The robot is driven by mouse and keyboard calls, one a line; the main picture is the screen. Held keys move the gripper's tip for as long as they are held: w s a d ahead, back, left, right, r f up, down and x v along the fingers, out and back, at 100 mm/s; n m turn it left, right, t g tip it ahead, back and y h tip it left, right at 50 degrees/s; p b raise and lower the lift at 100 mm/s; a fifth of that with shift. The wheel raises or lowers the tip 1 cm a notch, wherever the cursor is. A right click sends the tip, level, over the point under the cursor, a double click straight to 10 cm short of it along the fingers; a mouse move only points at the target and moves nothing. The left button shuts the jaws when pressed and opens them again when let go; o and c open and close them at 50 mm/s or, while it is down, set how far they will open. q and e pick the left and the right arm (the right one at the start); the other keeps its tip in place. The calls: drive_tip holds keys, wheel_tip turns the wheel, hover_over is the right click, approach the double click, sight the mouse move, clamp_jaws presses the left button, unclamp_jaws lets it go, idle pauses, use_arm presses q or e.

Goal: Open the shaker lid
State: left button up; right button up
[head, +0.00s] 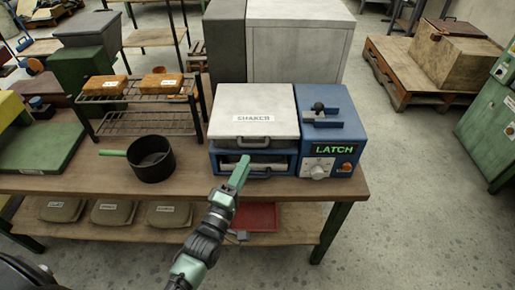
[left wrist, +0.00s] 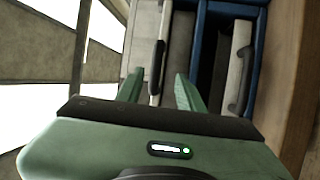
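The shaker is a blue box on the workbench, and its light grey lid (head: 254,105), labelled SHAKER, lies down flat on top. A dark bar handle (head: 235,143) runs along the lid's front edge; it also shows in the left wrist view (left wrist: 157,70). A dark front opening with a second handle sits below the lid. My green left gripper (head: 244,160) is in front of the shaker, just below the lid handle. In the left wrist view its fingers (left wrist: 158,78) are apart, with the lid handle beyond and between them. I cannot tell any contact. My right gripper is not in view.
A blue control box (head: 330,105) with a black lever and a green LATCH display adjoins the shaker's right side. A black pot (head: 151,160) and a wire rack (head: 147,122) stand to the left. A tall grey cabinet (head: 300,45) is behind.

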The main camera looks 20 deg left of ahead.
sight(255, 146)
use_arm(q)
drive_tip(key=shift+w+d+r+p, duration=0.15)
drive_tip(key=shift+w+r, duration=0.15)
drive_tip(key=shift+w, duration=0.15)
drive_tip(key=shift+w+a+r+p, duration=0.15)
drive_tip(key=shift+w+r, duration=0.15)
drive_tip(key=shift+w, duration=0.15)
drive_tip(key=p+x, duration=0.1)
drive_tip(key=x, duration=0.4)
drive_tip(key=shift+d, duration=0.15)
drive_tip(key=shift+w+d, duration=0.1)
drive_tip(key=shift+w, duration=0.3)
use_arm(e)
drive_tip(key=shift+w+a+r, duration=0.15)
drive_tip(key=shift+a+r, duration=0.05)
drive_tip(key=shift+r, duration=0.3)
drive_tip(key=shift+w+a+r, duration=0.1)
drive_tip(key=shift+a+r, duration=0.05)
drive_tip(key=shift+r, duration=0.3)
use_arm(q)
drive_tip(key=shift+c, duration=0.4)
clamp_jaws()
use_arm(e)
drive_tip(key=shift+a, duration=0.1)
